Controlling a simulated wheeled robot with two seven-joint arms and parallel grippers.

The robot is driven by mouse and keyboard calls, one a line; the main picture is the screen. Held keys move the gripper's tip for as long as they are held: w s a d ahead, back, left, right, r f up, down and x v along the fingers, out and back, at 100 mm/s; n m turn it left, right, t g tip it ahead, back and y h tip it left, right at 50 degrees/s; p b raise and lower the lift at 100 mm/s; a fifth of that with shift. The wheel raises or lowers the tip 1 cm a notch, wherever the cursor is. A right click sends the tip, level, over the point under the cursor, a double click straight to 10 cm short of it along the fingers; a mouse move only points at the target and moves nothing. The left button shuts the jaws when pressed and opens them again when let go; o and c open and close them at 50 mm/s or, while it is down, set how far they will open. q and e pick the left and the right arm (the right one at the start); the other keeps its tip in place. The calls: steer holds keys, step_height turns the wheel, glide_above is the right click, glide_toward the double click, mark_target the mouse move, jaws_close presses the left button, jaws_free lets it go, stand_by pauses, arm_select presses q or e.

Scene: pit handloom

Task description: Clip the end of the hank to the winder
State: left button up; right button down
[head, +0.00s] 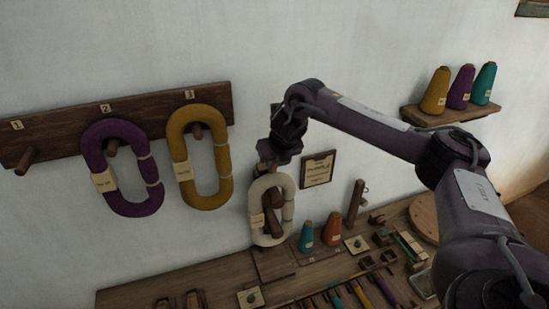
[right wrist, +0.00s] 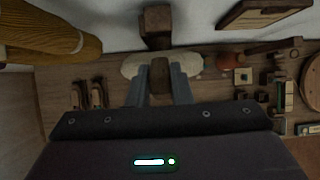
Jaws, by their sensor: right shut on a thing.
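The cream hank (head: 287,207) is an upright oval loop with a small tan label, above the back of the bench. My right gripper (head: 272,166) is at the top of this loop, pointing down and shut on it. In the right wrist view, the gripper's fingers (right wrist: 164,80) reach to the cream hank (right wrist: 131,66), which shows on both sides of them. A dark wooden piece (head: 270,200) shows inside the loop; I cannot tell whether it is part of the winder or touches the hank. My left gripper is not in view.
A purple hank (head: 92,155) and a mustard hank (head: 176,150) hang on the pegged wall rail (head: 60,135). Teal (head: 306,237) and orange (head: 332,230) cones stand right of the cream hank. The bench (head: 135,294) holds several small tools. A shelf (head: 455,113) carries cones.

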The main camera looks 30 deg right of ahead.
steer(key=shift+r, duration=0.1)
stand_by(0.5)
steer(key=shift+r+p, duration=0.4)
steer(key=shift+r, duration=2.05)
